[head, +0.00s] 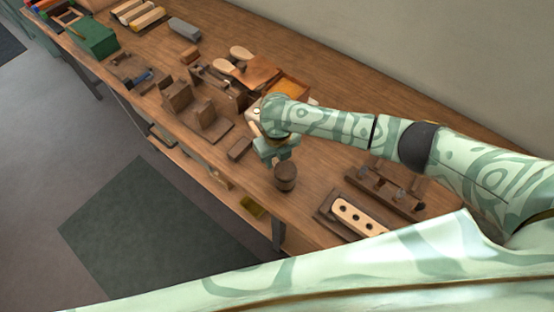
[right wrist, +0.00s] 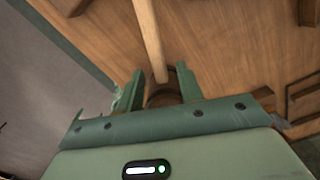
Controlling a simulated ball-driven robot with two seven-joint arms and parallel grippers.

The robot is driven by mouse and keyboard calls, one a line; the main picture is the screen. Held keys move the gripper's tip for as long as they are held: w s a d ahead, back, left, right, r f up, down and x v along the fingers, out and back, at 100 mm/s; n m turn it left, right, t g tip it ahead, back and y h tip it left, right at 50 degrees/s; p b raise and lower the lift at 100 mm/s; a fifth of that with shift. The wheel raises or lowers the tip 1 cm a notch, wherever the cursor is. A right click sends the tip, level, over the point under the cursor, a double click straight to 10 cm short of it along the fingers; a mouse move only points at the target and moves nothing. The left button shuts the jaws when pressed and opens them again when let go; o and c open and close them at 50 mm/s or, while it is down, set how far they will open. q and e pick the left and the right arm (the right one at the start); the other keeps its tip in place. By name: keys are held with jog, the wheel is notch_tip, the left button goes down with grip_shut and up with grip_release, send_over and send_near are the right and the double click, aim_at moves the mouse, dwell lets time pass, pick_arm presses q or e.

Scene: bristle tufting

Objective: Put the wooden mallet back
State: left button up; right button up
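A dark brown wooden cylinder (head: 285,177) stands upright near the front edge of the bench, just below my right gripper (head: 278,157). In the right wrist view a slim pale wooden handle (right wrist: 151,38) runs down from the top edge to between the fingers of my right gripper (right wrist: 160,72). Its end meets a dark round brown piece (right wrist: 160,97), which looks like the mallet's head. The fingers are apart, one on each side, with gaps beside the handle. My arm hides much of the mallet in the head view. My left gripper is not in view.
A brown block (head: 239,149) lies left of the cylinder. A pale holed bar (head: 358,217) and a dark rack (head: 384,191) lie to the right. Wooden fixtures (head: 203,113) and an orange-filled box (head: 289,88) stand further back. The wooden bench (head: 310,196) has bare room around the cylinder.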

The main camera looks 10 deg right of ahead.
notch_tip(320, 180, up, 9)
jog(key=p, duration=0.2)
jog(key=shift+s, duration=0.1)
dwell(1.0)
